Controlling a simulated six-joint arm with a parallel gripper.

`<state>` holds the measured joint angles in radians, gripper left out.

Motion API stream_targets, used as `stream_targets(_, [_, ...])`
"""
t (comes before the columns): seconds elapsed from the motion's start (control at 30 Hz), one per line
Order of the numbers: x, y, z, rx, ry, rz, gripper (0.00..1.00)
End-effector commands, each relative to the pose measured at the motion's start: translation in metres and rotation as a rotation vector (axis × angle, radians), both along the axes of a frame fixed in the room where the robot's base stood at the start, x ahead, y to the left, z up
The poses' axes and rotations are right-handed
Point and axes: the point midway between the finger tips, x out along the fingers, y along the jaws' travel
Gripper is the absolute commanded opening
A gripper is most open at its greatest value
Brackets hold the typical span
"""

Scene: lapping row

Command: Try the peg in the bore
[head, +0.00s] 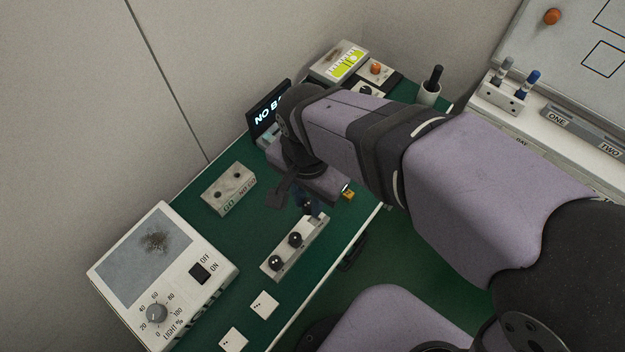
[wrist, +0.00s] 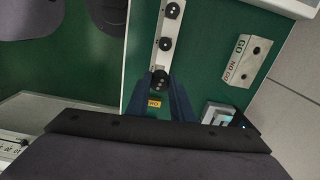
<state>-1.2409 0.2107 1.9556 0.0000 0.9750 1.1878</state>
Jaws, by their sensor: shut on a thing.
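A pale rack (head: 285,258) lies on the green bench with black round-headed pegs in a row. Two heads (head: 275,262) (head: 295,239) show clear of my gripper. My gripper (head: 309,207) points down at the rack's far end. In the wrist view its dark blue fingers (wrist: 164,85) are shut on the black head of the end peg (wrist: 160,79). I cannot tell whether this peg is seated or lifted. A grey GO / NO GO block (head: 228,190) with two dark holes stands left of the rack; it also shows in the wrist view (wrist: 247,60).
A light box (head: 190,262) with dial and switch stands front left. Two white dotted tiles (head: 264,305) (head: 233,340) lie near the front edge. A dark display (head: 262,118) stands behind my gripper. A small yellow tag (head: 348,195) lies beside it. Bench between block and rack is clear.

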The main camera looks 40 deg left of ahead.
Motion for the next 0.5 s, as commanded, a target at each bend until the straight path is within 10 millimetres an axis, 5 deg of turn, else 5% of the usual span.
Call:
stream_targets(0.27, [-0.023, 0.009, -0.003, -0.008, 0.003, 0.066, 0.0])
stream_targets(0.5, [-0.031, 0.053, -0.021, -0.006, 0.002, 0.113, 0.0])
